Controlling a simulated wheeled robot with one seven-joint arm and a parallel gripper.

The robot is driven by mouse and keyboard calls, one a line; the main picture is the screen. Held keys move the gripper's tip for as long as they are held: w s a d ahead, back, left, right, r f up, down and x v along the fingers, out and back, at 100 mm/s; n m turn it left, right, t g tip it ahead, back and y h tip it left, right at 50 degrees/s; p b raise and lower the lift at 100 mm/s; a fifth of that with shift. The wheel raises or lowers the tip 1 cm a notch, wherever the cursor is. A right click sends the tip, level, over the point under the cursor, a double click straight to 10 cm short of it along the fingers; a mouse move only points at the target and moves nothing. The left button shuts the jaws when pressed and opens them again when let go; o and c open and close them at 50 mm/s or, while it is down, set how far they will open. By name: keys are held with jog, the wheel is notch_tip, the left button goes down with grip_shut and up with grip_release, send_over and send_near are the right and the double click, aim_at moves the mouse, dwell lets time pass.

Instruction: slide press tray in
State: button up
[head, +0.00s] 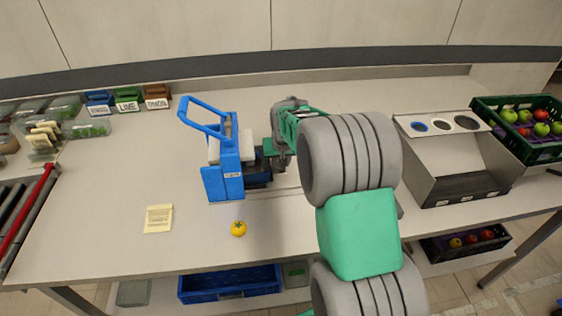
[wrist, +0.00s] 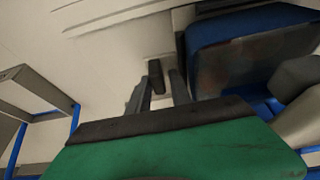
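The blue press (head: 223,170) stands upright on the table, with a raised blue handle frame at its upper left. A dark blue tray (head: 258,179) sits at the press's right side, partly outside it and partly hidden by my arm. In the wrist view the blue tray (wrist: 248,28) fills the upper right, with blurred reddish-brown patches on its face. My gripper (head: 272,150) is low beside the tray's right end. In the wrist view my gripper's fingers (wrist: 160,88) are slightly apart, left of the tray. A small dark block shows by their tips; I cannot tell if they hold it.
A yellow tomato-like item (head: 238,228) and a paper note (head: 158,218) lie on the table in front. Small labelled bins (head: 128,100) stand at the back left. A grey sorting box (head: 440,188) and a green fruit crate (head: 487,104) are on the right.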

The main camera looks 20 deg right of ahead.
jog(key=b+v, duration=0.1)
jog(key=v, duration=0.6)
jog(key=shift+r, duration=0.35)
